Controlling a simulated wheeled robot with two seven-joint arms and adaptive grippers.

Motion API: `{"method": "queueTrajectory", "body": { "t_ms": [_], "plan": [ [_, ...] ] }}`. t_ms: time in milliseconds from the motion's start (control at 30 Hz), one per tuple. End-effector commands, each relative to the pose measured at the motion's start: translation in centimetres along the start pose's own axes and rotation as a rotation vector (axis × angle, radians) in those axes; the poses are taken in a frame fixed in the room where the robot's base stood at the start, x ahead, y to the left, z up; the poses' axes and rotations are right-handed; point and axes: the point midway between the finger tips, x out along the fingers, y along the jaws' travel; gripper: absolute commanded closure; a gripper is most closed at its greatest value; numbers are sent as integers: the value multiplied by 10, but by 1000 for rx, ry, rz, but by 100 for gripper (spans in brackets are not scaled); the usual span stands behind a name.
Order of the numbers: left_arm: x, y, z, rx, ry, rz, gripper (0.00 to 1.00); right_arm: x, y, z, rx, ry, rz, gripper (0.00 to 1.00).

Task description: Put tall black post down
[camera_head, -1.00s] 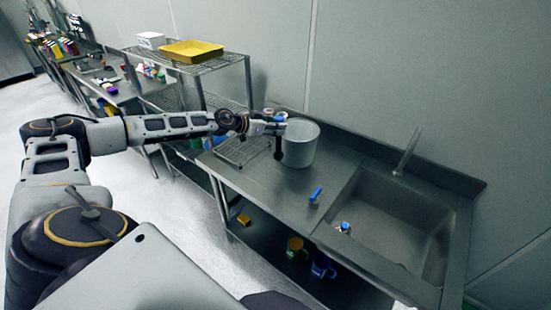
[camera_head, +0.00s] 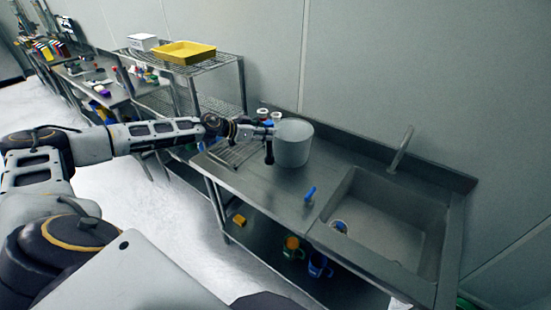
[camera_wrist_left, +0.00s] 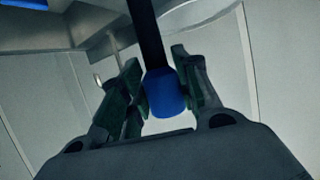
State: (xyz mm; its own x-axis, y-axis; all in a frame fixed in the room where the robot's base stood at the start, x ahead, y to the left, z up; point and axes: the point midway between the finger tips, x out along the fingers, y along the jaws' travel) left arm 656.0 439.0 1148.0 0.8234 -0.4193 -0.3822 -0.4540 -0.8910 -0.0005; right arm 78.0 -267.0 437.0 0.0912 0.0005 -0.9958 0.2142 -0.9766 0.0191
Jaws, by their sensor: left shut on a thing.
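The tall black post (camera_head: 269,153) has a blue end and hangs about upright from my left gripper (camera_head: 267,130). My left gripper is shut on it near the blue end. In the left wrist view the blue end (camera_wrist_left: 167,94) sits between the two fingers, with the black shaft (camera_wrist_left: 148,36) running up and away. The post is just left of a large grey pot (camera_head: 293,145) on the steel counter (camera_head: 262,190). I cannot tell whether its lower end touches the counter. My right gripper is not in view.
A wire rack (camera_head: 233,151) lies left of the post, with small red-and-white jars (camera_head: 276,116) behind. A blue-handled item (camera_head: 309,194) stands before the sink (camera_head: 385,225). Mugs (camera_head: 318,265) sit on the lower shelf.

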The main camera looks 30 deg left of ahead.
Motion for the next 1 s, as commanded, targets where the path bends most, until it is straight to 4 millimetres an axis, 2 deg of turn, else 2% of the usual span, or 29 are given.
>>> {"method": "queueTrajectory", "body": {
  "t_ms": [267, 700, 1000],
  "plan": [
    [4, 0, 10, -2, 0, 0, 100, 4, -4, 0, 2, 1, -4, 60],
    [21, 0, 51, -1, 0, 0, 100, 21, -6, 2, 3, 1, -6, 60],
    [22, 0, 53, 0, 1, -1, 100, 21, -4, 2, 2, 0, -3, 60]
  ]
}}
